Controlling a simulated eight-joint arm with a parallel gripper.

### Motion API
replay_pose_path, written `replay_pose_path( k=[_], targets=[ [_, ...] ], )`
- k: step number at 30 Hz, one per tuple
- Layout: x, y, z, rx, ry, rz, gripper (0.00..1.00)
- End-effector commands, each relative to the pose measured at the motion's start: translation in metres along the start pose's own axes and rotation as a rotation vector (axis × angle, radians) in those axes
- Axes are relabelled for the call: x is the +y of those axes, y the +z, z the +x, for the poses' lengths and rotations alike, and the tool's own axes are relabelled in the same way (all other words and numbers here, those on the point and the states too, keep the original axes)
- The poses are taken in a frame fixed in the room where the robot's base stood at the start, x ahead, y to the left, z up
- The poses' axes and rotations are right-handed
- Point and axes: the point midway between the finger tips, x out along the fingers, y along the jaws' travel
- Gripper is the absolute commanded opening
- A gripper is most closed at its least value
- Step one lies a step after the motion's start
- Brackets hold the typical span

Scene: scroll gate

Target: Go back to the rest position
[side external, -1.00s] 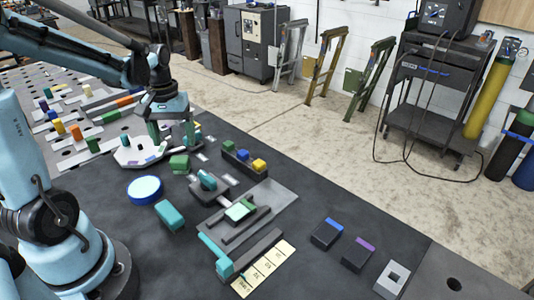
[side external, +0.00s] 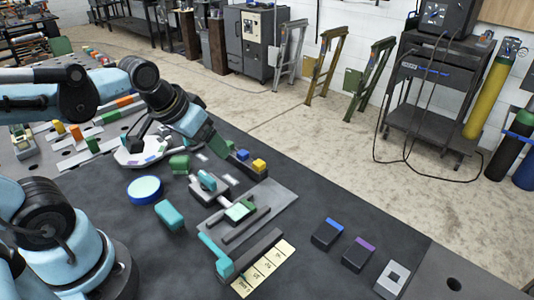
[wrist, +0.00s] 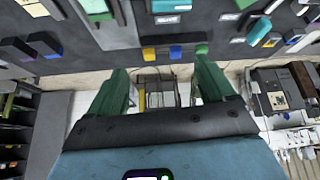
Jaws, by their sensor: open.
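My gripper (side external: 216,142) is raised over the far side of the dark table, tilted outward to the right in the side view. In the wrist view its two green fingers stand apart with nothing between them (wrist: 162,75). In the side view it appears in front of a dark rack holding a blue block (side external: 243,154) and a yellow block (side external: 259,165). The blue block (wrist: 149,54) and yellow block (wrist: 176,52) also show beyond the fingertips in the wrist view. I cannot tell the exact height of the gripper above the table.
A white plate (side external: 130,159) lies under my arm. Dark blocks (side external: 327,233) sit at right. The air above is clear.

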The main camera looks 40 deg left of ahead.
Motion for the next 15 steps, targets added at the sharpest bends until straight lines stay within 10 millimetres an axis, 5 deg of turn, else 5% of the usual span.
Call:
replay_pose_path(
  k=[6, 15],
  targets=[
    [0.023, 0.009, -0.002, 0.096, 0.046, 0.111, 0.83],
    [0.025, 0.009, -0.002, 0.103, 0.049, 0.118, 0.83]
  ],
)
